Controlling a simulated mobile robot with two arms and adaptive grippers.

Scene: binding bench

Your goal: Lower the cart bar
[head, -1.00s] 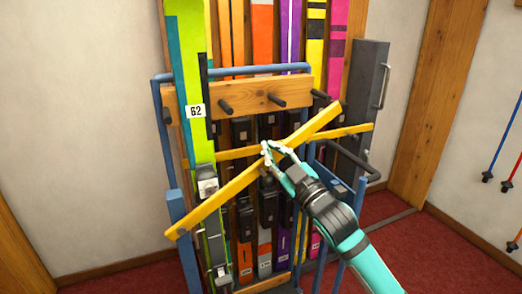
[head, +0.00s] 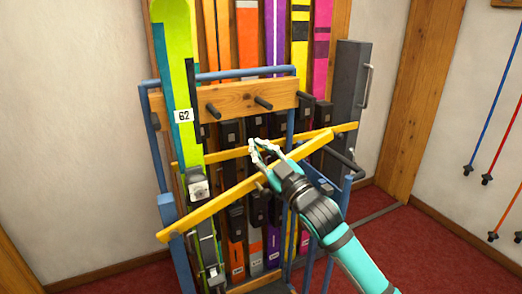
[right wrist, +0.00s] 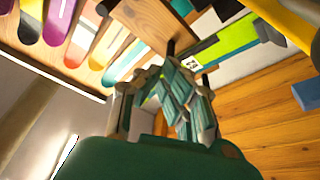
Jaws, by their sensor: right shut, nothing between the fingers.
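The yellow cart bar (head: 215,207) crosses the front of the blue-framed cart (head: 147,130) in the head view. It slants up from its low left end to its higher right end. My right gripper (head: 264,147) is shut and empty. Its fingers reach past the bar's upper edge near the middle, and its wrist covers part of the bar; whether it touches the bar I cannot tell. In the right wrist view the gripper (right wrist: 178,88) fills the centre, and a yellow piece (right wrist: 283,22) shows at the upper right. My left gripper is out of view.
A lime ski (head: 178,75) tagged 62 stands at the cart's left. Several colourful skis stand behind a wooden crosspiece (head: 238,98) with dark pegs. A second yellow bar (head: 222,153) lies behind, nearly level. Ski poles (head: 490,120) hang at the right. Red floor is open at right.

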